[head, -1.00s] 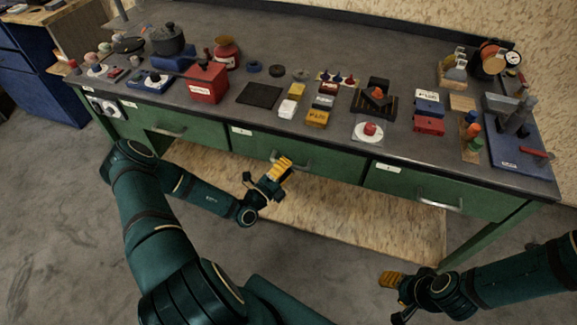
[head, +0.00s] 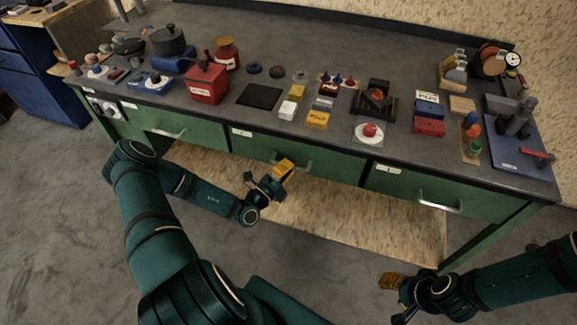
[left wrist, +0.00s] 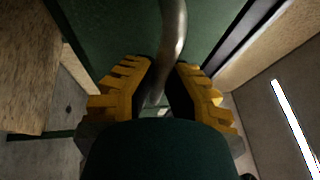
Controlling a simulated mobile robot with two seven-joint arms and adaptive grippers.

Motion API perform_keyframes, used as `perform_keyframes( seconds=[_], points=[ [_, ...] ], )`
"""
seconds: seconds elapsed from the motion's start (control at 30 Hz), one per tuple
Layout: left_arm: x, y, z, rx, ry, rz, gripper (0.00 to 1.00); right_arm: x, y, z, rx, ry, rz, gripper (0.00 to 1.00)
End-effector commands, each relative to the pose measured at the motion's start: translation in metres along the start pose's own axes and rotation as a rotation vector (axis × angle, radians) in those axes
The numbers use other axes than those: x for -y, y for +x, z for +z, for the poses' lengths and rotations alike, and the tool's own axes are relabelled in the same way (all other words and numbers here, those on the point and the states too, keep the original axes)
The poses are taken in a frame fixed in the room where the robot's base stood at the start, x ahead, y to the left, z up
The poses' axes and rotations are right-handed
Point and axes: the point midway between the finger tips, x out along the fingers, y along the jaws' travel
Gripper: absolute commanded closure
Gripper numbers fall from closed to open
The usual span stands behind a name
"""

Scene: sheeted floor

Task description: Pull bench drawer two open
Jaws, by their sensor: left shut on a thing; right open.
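The green bench (head: 345,184) has three drawers side by side under its dark top. The middle drawer (head: 250,143), with a small white label, is flush with the bench front; the label's writing is too small to read surely. Its metal bar handle (head: 305,166) is partly hidden by my left gripper (head: 284,170). In the left wrist view, the yellow-padded fingers of the left gripper (left wrist: 164,88) are shut on the handle (left wrist: 173,35), one on each side. My right gripper (head: 392,290) is open and empty, low at the right, away from the bench.
The left drawer (head: 190,133) and right drawer (head: 400,182) are closed, each with a bar handle. The bench top carries a red box (head: 207,82), a red button (head: 369,130) and several other items. A wooden lower shelf (head: 340,225) lies under the drawers. The floor in front is clear.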

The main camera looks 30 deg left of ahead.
Motion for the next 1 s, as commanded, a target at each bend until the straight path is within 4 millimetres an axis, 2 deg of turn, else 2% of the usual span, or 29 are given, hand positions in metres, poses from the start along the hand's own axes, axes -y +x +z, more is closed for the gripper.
perform_keyframes(
  seconds=[0.17,0.27,0.6,0.8,1.0],
  points=[
    [0.006,-0.017,-0.008,-0.002,-0.004,0.002,1.0,0.004,-0.01,0.001,0.004,0.001,0.0,0.53],
    [0.011,-0.034,-0.015,-0.002,-0.006,0.003,1.0,0.007,-0.019,0.001,0.008,0.001,0.0,0.53],
    [0.028,-0.117,-0.05,-0.001,-0.007,0.003,1.0,0.017,-0.045,0.001,0.013,0.004,0.0,0.53],
    [0.037,-0.162,-0.068,-0.001,-0.007,0.001,1.0,0.019,-0.05,-0.002,0.006,0.006,0.0,0.53],
    [0.044,-0.197,-0.083,-0.002,-0.006,-0.001,1.0,0.019,-0.052,-0.003,0.003,0.007,0.001,0.53]
  ],
)
